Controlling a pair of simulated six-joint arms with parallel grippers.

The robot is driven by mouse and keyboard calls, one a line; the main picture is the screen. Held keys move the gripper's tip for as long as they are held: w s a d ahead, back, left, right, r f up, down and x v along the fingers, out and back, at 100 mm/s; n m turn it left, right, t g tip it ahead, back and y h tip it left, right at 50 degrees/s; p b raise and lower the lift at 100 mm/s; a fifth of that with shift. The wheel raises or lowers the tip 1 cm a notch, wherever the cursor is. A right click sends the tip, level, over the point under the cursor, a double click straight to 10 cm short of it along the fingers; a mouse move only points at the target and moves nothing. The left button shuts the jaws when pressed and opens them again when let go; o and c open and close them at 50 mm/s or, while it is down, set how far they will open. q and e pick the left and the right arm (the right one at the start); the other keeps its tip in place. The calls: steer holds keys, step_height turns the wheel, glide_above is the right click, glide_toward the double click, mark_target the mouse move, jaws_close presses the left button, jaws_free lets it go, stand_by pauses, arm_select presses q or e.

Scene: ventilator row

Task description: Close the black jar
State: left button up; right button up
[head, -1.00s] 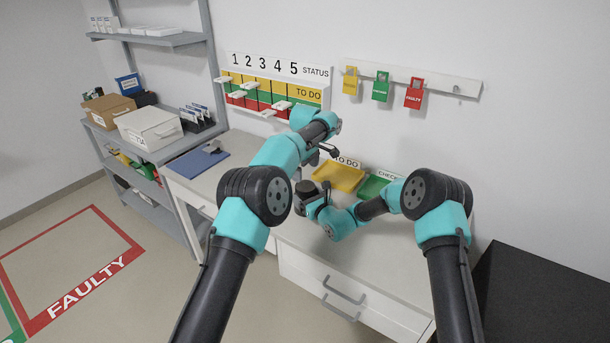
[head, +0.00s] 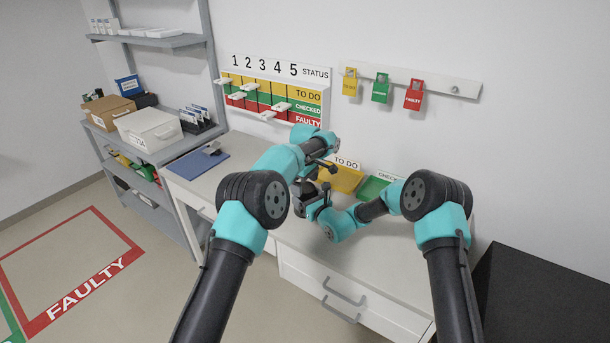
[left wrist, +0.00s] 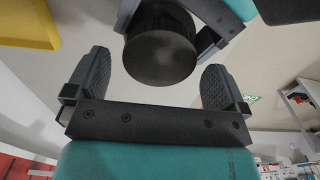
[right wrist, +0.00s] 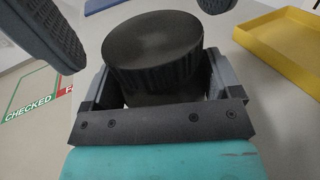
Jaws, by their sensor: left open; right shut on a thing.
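The black jar (right wrist: 152,50) has a ribbed round lid on top and is upright in my right gripper. My right gripper (right wrist: 160,85) is shut around the jar below the lid. The jar's lower body is mostly hidden, and how tightly the lid sits cannot be told. In the left wrist view the round black lid (left wrist: 160,55) shows ahead, between the open fingers of my left gripper (left wrist: 155,70). Those fingers are at either side of the lid, apart from it. In the head view my left gripper (head: 316,170) is just above my right gripper (head: 308,196).
The yellow TO DO tray (head: 346,180) and green CHECKED tray (head: 372,188) are at the back of the white worktop, close to the grippers. A blue clipboard (head: 197,165) lies at left. A status board (head: 275,90) and hanging tags (head: 380,88) are on the wall.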

arm_select(q)
steer(key=shift+f, duration=0.85)
steer(key=shift+c, duration=0.2)
steer(key=c, duration=0.7)
steer(key=o, duration=0.7)
steer(key=shift+o, duration=0.2)
steer(key=shift+r, duration=0.1)
steer(key=shift+r, duration=2.2)
steer(key=shift+r, duration=0.1)
step_height(320, 180, up, 7)
steer(key=shift+r, duration=0.15)
